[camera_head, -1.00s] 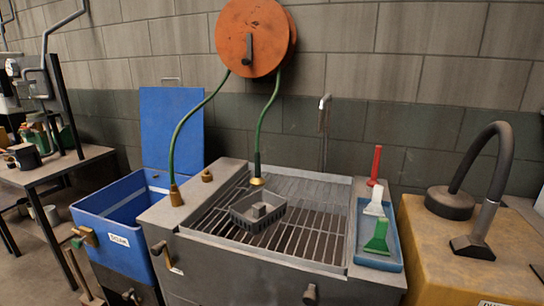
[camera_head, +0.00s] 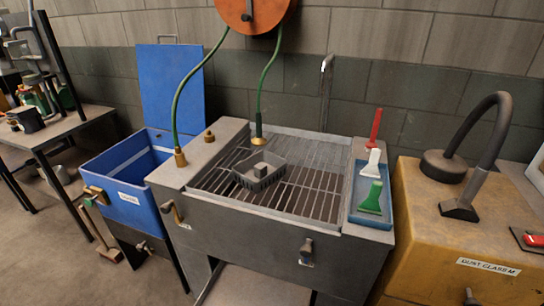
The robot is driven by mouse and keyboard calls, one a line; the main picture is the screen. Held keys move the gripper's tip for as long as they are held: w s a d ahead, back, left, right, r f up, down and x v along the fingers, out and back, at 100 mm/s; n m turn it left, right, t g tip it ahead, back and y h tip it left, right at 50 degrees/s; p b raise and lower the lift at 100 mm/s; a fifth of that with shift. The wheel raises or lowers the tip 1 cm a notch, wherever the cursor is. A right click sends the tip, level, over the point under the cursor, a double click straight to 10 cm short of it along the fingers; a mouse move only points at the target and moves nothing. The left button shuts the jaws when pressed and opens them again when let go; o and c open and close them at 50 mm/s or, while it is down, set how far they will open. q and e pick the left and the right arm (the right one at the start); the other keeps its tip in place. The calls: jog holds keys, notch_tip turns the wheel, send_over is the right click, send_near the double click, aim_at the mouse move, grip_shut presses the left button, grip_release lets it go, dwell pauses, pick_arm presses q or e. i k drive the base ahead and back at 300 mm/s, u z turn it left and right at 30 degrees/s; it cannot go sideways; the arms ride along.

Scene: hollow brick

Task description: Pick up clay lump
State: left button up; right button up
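A small grey lump (camera_head: 260,169), which looks like the clay lump, sits in a dark grey slotted basket (camera_head: 246,179). The basket rests on the metal grate (camera_head: 305,196) of the grey wash station, left of the grate's middle. Neither of my grippers shows in the head view.
A blue lidded bin (camera_head: 122,207) stands open at the left. A blue tray (camera_head: 357,215) with red, white and green tools lies on the station's right side. A yellow dust unit (camera_head: 440,235) with a black hose stands right. Green hoses (camera_head: 187,85) hang from an orange reel.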

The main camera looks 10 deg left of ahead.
aim_at(261, 169)
jog(key=k, duration=1.15)
jog(key=z, duration=0.7)
jog(key=i, duration=1.25)
jog(key=u, duration=0.4)
